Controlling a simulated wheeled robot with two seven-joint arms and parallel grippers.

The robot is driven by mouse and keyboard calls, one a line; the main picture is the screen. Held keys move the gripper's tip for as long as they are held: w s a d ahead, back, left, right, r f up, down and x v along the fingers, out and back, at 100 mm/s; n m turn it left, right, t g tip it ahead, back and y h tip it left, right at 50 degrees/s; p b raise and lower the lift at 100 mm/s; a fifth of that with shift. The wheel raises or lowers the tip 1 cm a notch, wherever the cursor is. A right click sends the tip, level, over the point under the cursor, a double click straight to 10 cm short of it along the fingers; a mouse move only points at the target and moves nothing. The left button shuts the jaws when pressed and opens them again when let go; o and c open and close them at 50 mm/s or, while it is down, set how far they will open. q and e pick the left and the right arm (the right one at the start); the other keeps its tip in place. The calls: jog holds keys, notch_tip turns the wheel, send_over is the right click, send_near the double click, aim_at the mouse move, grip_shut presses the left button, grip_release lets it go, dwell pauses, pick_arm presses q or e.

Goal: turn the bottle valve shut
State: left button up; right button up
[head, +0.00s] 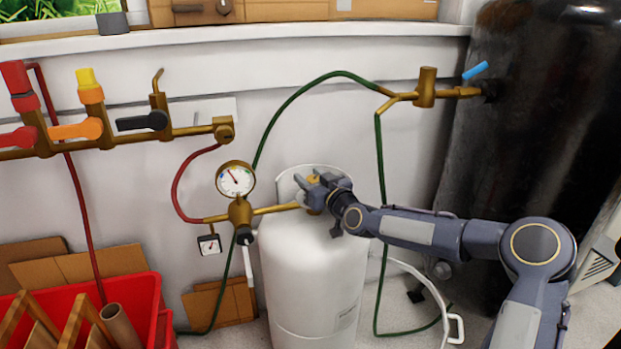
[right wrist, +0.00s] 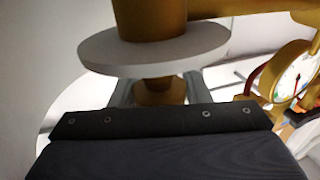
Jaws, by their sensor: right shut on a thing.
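The white gas bottle (head: 312,255) stands upright on the floor against the wall. Its brass bottle valve (head: 314,180) is on top and largely hidden by my right gripper (head: 317,190), which reaches in from the right and is shut on the valve. In the right wrist view the brass valve (right wrist: 150,14) passes through a pale round disc (right wrist: 155,46), and its narrower end (right wrist: 156,92) lies between my fingers. How far the valve is turned cannot be told. My left gripper is not in view.
A regulator with a round gauge (head: 236,179) joins the valve from the left. A green hose (head: 295,94) loops behind the bottle. A large black cylinder (head: 535,110) stands at the right, a red bin (head: 150,300) at lower left. Brass taps (head: 160,120) line the wall.

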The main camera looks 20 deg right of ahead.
jog(key=m+h, duration=0.1)
jog(key=h+p, duration=0.1)
jog(key=shift+a+r+m+t+h, duration=0.1)
jog(key=shift+r+m+t+h, duration=0.1)
jog(key=shift+m+t+h, duration=0.15)
jog(key=m+h+p, duration=0.1)
jog(key=h, duration=0.1)
jog(key=m+h+p, duration=0.1)
jog(key=h, duration=0.1)
jog(key=shift+d+m, duration=0.2)
jog(key=shift+m, duration=0.15)
jog(key=m+h, duration=0.1)
jog(key=h+p, duration=0.1)
jog(key=m+h+p, duration=0.1)
jog(key=h, duration=0.1)
jog(key=shift+d+m, duration=0.25)
jog(key=shift+m, duration=0.05)
jog(key=shift+s+d+f+m+g+h+p, duration=0.1)
jog(key=shift+d+m+g+h+p, duration=0.1)
jog(key=shift+m+g+h+p, duration=0.65)
jog(key=shift+d+f+m+g+h+p, duration=0.15)
jog(key=shift+m+g+h+p, duration=0.35)
jog(key=shift+h, duration=0.7)
jog(key=shift+r+m+h, duration=0.1)
jog(key=shift+m+h, duration=0.15)
jog(key=shift+h, duration=0.05)
jog(key=o, duration=1)
